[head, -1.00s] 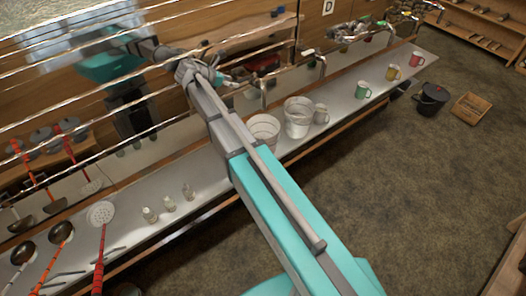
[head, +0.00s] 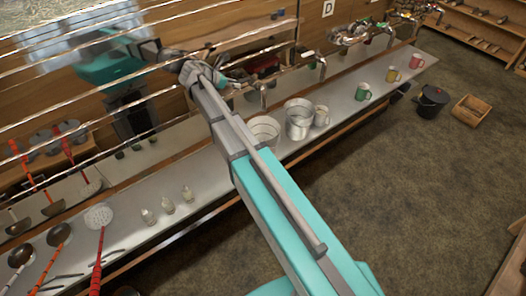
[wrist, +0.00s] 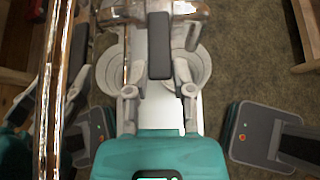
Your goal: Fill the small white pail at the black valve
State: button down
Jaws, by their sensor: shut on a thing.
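My gripper (wrist: 158,85) is shut in the wrist view on a dark, narrow block (wrist: 158,45) that looks like the black valve's handle. In the head view my own wrist hides the gripper's fingertips. On the metal counter (head: 222,165), a wide whitish pail (head: 264,130) stands just right of my arm, partly hidden by it. I cannot tell for sure which is the small white pail. Two round pale rims also show below the gripper in the wrist view (wrist: 112,72).
Taps (head: 320,67) line the evaporator's side. A green mug (head: 362,92), a yellow mug (head: 393,74) and a red mug (head: 416,61) stand right. A black bucket (head: 432,102) and wooden crate (head: 470,108) stand on the floor.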

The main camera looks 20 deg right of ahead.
jog(key=shift+s+d+n+t+y, duration=0.3)
jog(key=shift+s+n+t, duration=0.3)
jog(key=shift+n+t, duration=0.1)
jog(key=shift+s+d+n+t+y, duration=0.25)
jog(key=shift+s+n+t+y, duration=0.05)
jog(key=shift+s+n+t, duration=0.35)
jog(key=shift+w, duration=0.1)
jog(key=shift+s+d+n+t+y, duration=0.45)
jog(key=shift+n+t, duration=0.1)
jog(key=shift+n, duration=0.25)
jog(key=shift+s+d+n+t+y, duration=0.3)
jog(key=shift+s+n+t+y, duration=0.2)
jog(key=shift+n, duration=0.25)
